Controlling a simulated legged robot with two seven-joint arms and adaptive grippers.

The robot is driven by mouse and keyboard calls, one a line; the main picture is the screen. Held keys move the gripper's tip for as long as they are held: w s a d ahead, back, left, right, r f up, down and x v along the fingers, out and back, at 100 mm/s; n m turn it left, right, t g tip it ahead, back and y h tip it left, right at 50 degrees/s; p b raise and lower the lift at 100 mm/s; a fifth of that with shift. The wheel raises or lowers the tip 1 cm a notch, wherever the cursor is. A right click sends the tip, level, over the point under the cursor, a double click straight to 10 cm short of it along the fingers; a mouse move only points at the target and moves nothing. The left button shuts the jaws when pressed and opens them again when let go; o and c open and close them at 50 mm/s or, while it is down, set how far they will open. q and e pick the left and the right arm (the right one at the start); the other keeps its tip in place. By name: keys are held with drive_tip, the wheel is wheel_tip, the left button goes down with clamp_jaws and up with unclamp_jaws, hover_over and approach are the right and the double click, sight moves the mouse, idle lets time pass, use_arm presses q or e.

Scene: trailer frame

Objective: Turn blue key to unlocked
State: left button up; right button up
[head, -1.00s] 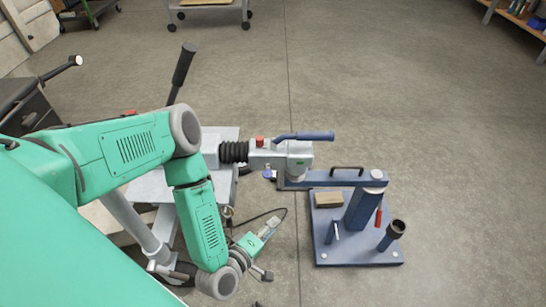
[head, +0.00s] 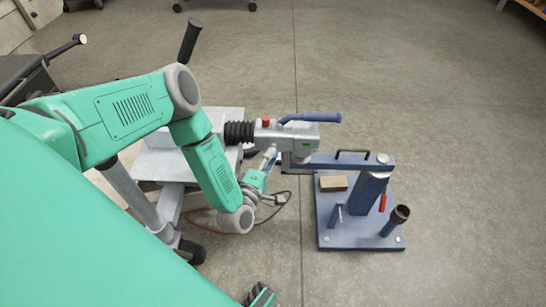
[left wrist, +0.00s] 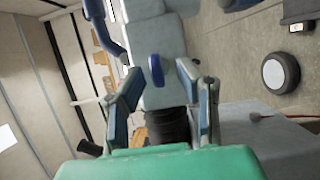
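The blue key (left wrist: 157,70) is a small rounded blue tab on the side of the grey coupling head (left wrist: 157,93) in the left wrist view. In the head view the coupling head (head: 300,135) shows, and the key is not clearly visible behind my gripper. My left gripper (head: 270,158) points up at the near side of the coupling. In the left wrist view its two fingers (left wrist: 158,78) are spread, with the key between them in the picture and clear space on both sides. A green part at the bottom edge of the head view may be my right arm; its fingers cannot be made out.
A blue stand (head: 360,240) with an upright post and a crossbar is right of the coupling. A blue handle (head: 315,117) and a red knob (head: 266,121) top the coupling. A black bellows (head: 239,132) is at its left. Open floor lies beyond.

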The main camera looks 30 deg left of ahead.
use_arm(q)
drive_tip(key=shift+w+a, duration=0.1)
drive_tip(key=shift+w, duration=0.85)
clamp_jaws()
